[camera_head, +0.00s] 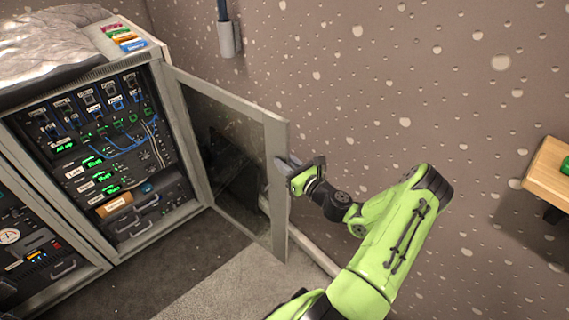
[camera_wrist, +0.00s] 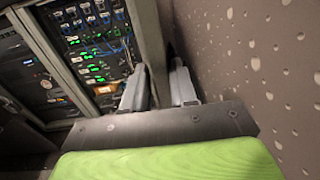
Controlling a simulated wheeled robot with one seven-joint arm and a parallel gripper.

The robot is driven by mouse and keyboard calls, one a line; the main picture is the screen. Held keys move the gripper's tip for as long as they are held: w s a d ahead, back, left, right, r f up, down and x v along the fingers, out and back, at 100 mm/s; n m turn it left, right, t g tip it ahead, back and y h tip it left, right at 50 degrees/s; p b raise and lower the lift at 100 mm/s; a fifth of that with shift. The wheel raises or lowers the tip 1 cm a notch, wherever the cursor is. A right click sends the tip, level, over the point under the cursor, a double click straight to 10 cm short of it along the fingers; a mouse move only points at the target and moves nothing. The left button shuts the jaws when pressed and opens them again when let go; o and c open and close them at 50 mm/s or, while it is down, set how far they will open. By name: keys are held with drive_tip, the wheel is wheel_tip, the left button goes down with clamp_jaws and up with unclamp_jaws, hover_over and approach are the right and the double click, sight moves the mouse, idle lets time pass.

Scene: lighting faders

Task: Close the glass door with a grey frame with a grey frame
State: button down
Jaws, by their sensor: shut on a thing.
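The glass door (camera_head: 233,157) with a grey frame stands wide open, hinged on the right side of the equipment cabinet (camera_head: 182,140). Its free vertical edge faces towards me. My gripper (camera_head: 285,172) is at that free edge, around mid height, and is shut on the door frame. In the wrist view, the door's grey frame (camera_wrist: 151,45) runs down between the two fingers of my gripper (camera_wrist: 160,85), one finger on each side. The exact contact between the fingers and the frame is partly hidden.
The cabinet holds racks with lit green labels and blue cables. Colored boxes (camera_head: 126,40) and a grey cloth (camera_head: 50,45) lie on top. A speckled wall (camera_head: 340,70) stands close behind the door. A wooden shelf (camera_head: 548,170) is at the far right. Floor before the cabinet is clear.

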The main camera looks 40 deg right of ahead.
drive_tip(key=shift+s+a+h, duration=0.2)
drive_tip(key=shift+a+h, duration=0.1)
drive_tip(key=shift+a, duration=0.85)
drive_tip(key=c, duration=1.9)
unclamp_jaws()
drive_tip(key=a+m+b, duration=0.1)
drive_tip(key=a+b, duration=0.1)
drive_tip(key=a, duration=0.1)
drive_tip(key=shift+s+a+f+h, duration=0.1)
drive_tip(key=shift+f+h, duration=0.05)
drive_tip(key=shift+h, duration=0.25)
drive_tip(key=shift+s+a+h+b, duration=0.1)
drive_tip(key=shift+a+h+b, duration=0.3)
drive_tip(key=shift+a+b, duration=0.45)
clamp_jaws()
